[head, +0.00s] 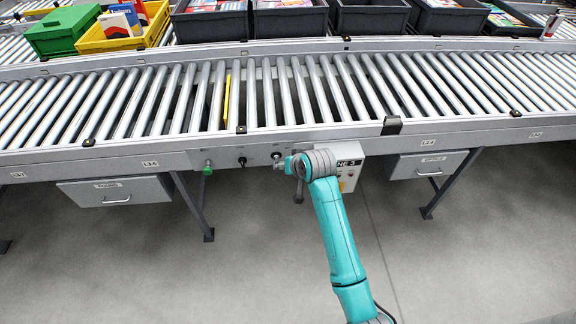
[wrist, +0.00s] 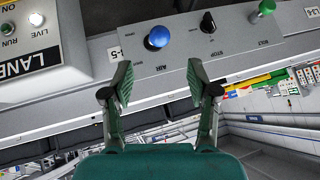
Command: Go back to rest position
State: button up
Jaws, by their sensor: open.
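My teal arm reaches up to the front rail of the roller conveyor (head: 130,160) in the head view. My gripper (wrist: 158,82) is open and empty in the wrist view, with its two green-padded fingers apart. A round blue knob (wrist: 158,37) on the grey panel stands beyond the fingertips, in the gap between them, apart from both. A black knob (wrist: 208,22) and a green knob (wrist: 263,8) are to its right. In the head view, the black knob (head: 242,161) and green knob (head: 207,168) are left of my gripper, whose fingers are hard to make out there.
A lane control box (head: 348,171) hangs under the rail, right beside my wrist; it shows a lit white light in the wrist view (wrist: 36,19). Drawers (head: 116,191) and legs are below the conveyor. A yellow strip (head: 227,98) lies among rollers. Open floor (head: 480,270) is in front.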

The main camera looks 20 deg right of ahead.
jog(key=shift+s+r, duration=0.1)
jog(key=shift+r, duration=0.05)
dwell(0.4)
jog(key=s+a+f+t, duration=0.1)
jog(key=s+f, duration=0.2)
jog(key=s, duration=0.6)
jog(key=s+a+f+n+t, duration=0.1)
jog(key=s+a+f, duration=0.15)
jog(key=s, duration=0.65)
jog(key=s+a+f+t, duration=0.1)
jog(key=s+f, duration=0.3)
jog(key=s, duration=0.4)
jog(key=s+r+n+t, duration=0.1)
jog(key=s+r, duration=0.7)
jog(key=s, duration=0.4)
jog(key=s+a+r+n+t, duration=0.1)
jog(key=s+r+t, duration=0.1)
jog(key=s+r, duration=0.7)
jog(key=s, duration=0.4)
jog(key=shift+s+a+n+h, duration=0.15)
jog(key=shift+s+n+h, duration=0.05)
jog(key=shift+n+h, duration=0.1)
